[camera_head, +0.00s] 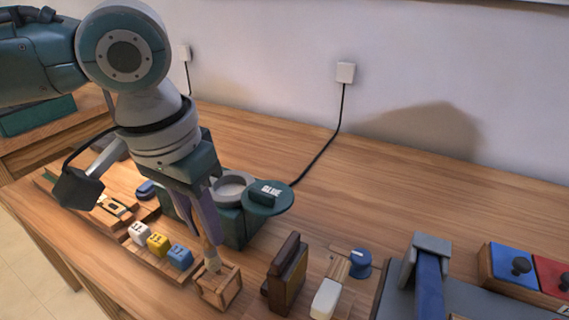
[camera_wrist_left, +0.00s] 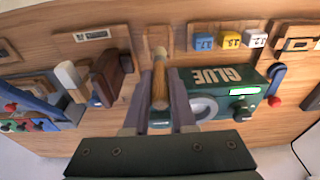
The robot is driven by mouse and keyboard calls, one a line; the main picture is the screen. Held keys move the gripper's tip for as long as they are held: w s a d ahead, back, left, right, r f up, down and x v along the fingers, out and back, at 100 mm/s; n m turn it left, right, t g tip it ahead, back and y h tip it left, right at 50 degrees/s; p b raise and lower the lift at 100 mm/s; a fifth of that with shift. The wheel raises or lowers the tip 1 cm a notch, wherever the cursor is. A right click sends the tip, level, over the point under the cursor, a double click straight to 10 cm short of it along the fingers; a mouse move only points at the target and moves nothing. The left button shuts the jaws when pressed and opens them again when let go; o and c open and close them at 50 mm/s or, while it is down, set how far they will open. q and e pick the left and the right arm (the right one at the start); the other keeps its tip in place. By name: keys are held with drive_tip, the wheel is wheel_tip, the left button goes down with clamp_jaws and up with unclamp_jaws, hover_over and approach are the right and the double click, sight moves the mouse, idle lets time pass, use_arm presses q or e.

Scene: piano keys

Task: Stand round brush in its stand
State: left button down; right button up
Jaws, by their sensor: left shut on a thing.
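My left gripper (camera_head: 208,240) is shut on the round brush (camera_head: 213,262), pointing down at the table. In the left wrist view the brush (camera_wrist_left: 160,82) is a wooden stick with a pale end, running between the two fingers (camera_wrist_left: 160,100). The small open wooden stand (camera_head: 219,288) is right below the fingertips, and the pale brush end overlaps its top opening. I cannot tell how deep the brush is in it. The stand also shows in the left wrist view (camera_wrist_left: 146,38), beyond the brush end. My right gripper is not in view.
A rack with white, yellow and blue cubes (camera_head: 158,244) is left of the stand.

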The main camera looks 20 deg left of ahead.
sight(208, 248)
use_arm(q)
drive_tip(key=shift+f+b, duration=0.95)
drive_tip(key=shift+f, duration=2)
idle(2.0)
drive_tip(key=c, duration=0.7)
unclamp_jaws()
drive_tip(key=shift+o, duration=0.6)
drive_tip(key=o, duration=0.3)
drive_tip(key=shift+r+p, duration=3.5)
drive_tip(key=shift+p, duration=0.95)
